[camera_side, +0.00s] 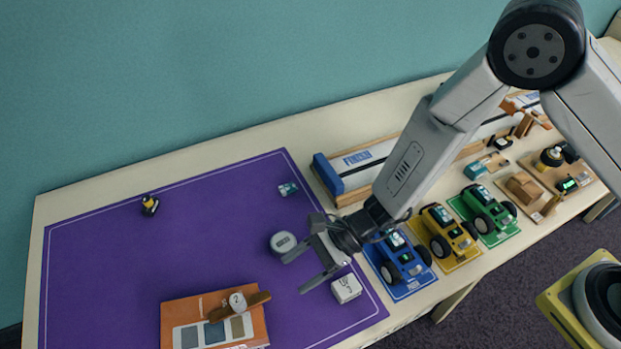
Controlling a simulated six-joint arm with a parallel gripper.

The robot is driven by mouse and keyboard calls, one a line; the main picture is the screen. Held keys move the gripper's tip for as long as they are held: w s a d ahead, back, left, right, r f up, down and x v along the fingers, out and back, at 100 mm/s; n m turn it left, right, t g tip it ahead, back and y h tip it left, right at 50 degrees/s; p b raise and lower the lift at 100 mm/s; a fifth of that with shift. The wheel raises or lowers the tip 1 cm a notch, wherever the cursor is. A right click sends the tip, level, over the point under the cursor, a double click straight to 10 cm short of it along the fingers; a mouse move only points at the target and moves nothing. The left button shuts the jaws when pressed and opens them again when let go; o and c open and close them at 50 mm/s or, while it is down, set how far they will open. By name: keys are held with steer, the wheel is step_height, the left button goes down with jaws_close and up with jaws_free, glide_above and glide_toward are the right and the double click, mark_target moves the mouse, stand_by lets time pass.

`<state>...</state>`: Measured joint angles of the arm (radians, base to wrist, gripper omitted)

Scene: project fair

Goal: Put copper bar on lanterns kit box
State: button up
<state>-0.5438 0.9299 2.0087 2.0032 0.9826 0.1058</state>
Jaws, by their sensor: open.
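My gripper (294,275) is open and empty over the right part of the purple mat. Its fingers point to the lower left, between a grey round piece and a small white box. An orange flat box (178,311) with colour swatches on its face lies at the mat's front edge. It may be the lanterns kit box, but I cannot read its name. A brown bar (257,299), possibly the copper bar, lies slanted across the orange box's upper part.
The purple mat (110,265) is mostly clear. The grey round piece (283,242) and white box (346,288) are near my fingers. A small teal piece (287,189) and yellow-black piece (149,204) lie farther back. Blue (398,262), yellow (446,234) and green (489,212) cars stand right.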

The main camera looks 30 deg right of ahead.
steer(key=s+d+r+n+t+h, duration=0.1)
steer(key=d+r+n+h, duration=0.3)
steer(key=d, duration=0.7)
steer(key=s+d+r+n+h, duration=0.1)
steer(key=d+r+n+h, duration=0.3)
steer(key=d+n, duration=0.3)
steer(key=s+d+r+n+t+h, duration=0.1)
steer(key=d+r+n+h, duration=0.3)
steer(key=d, duration=1.2)
steer(key=shift+s+d+n+t, duration=0.15)
steer(key=shift+d+n+t, duration=0.2)
steer(key=shift+n, duration=0.55)
